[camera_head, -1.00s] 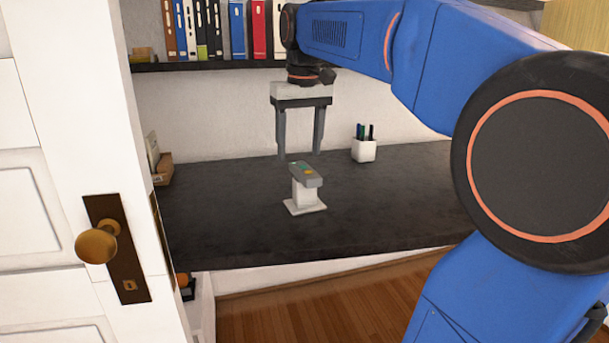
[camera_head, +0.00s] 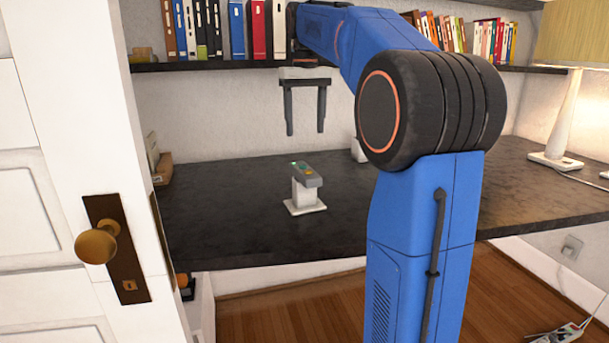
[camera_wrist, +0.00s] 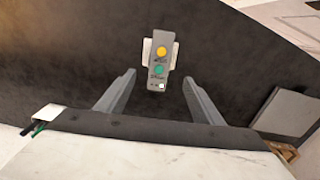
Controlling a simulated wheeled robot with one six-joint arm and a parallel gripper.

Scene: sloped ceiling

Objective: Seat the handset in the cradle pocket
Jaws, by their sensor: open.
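The grey handset (camera_head: 306,173), with coloured buttons, rests on top of the white cradle (camera_head: 305,206) on the dark desk. In the wrist view the handset (camera_wrist: 160,62) lies beyond the fingertips, with a white edge of the cradle (camera_wrist: 147,52) showing beside it. I cannot tell from these views how deep the handset sits in the pocket. My gripper (camera_head: 305,133) is open and empty, raised above and behind the handset, apart from it. In the wrist view its fingers (camera_wrist: 160,80) spread to either side below the handset.
The dark desk (camera_head: 230,225) is mostly clear around the cradle. A shelf of binders (camera_head: 237,30) hangs behind and above. A white pen cup (camera_head: 358,150) is partly hidden by my arm. A lamp (camera_head: 565,110) stands at right, a white door (camera_head: 60,180) at left.

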